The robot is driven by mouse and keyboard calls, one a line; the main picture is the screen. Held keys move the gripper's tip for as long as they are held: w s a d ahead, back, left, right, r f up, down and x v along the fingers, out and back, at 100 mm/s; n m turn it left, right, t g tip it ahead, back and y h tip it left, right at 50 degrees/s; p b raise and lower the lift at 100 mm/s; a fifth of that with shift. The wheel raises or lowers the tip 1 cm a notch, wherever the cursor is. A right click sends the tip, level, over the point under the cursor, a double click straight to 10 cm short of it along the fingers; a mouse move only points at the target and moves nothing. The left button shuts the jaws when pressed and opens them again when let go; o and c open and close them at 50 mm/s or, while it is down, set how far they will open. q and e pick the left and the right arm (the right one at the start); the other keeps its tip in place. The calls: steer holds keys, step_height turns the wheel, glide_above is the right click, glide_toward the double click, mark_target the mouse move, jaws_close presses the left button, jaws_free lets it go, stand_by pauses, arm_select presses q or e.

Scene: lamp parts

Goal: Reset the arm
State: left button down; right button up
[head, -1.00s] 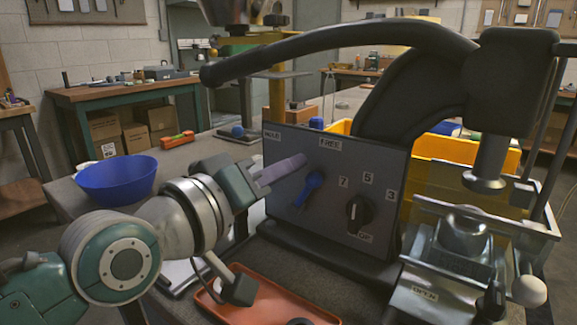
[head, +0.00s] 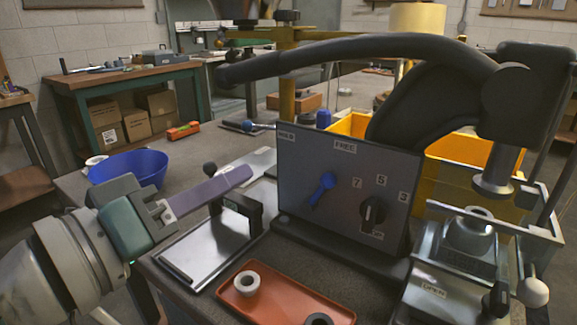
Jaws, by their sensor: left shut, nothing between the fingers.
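The black arm (head: 345,52) of the bench press runs level across the top of the picture, its rounded free end at the left. The grey control panel (head: 300,215) below it carries a blue lever (head: 322,188) under the HOLD and FREE labels and a black dial (head: 373,212) numbered 7, 5, 3. My left gripper (head: 246,174) has its purple fingers together and empty. It points at the panel from the left and appears apart from it and the blue lever. My right gripper is not in view.
An orange-red tray (head: 272,312) with two rings lies in front of the panel. A metal plate with a black handle (head: 235,205) lies left of it. A blue bowl (head: 128,168) stands farther left. The press's metal fixture (head: 468,232) and yellow bin (head: 450,160) are at right.

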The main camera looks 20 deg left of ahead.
arm_select(q)
steer(key=s+a+r+m+g+y+p, duration=0.25)
steer(key=s+g+p, duration=0.35)
steer(key=s+p, duration=0.3)
steer(key=s+a+r+m+g+y+p, duration=0.1)
steer(key=s+r+m+g+y+p, duration=0.25)
steer(key=s+g+p, duration=0.6)
step_height(320, 180, up, 36)
steer(key=s+t+p, duration=0.2)
steer(key=p, duration=3.3)
steer(key=shift+s+a+t, duration=0.25)
steer(key=shift+s+t, duration=0.05)
steer(key=shift+t, duration=0.05)
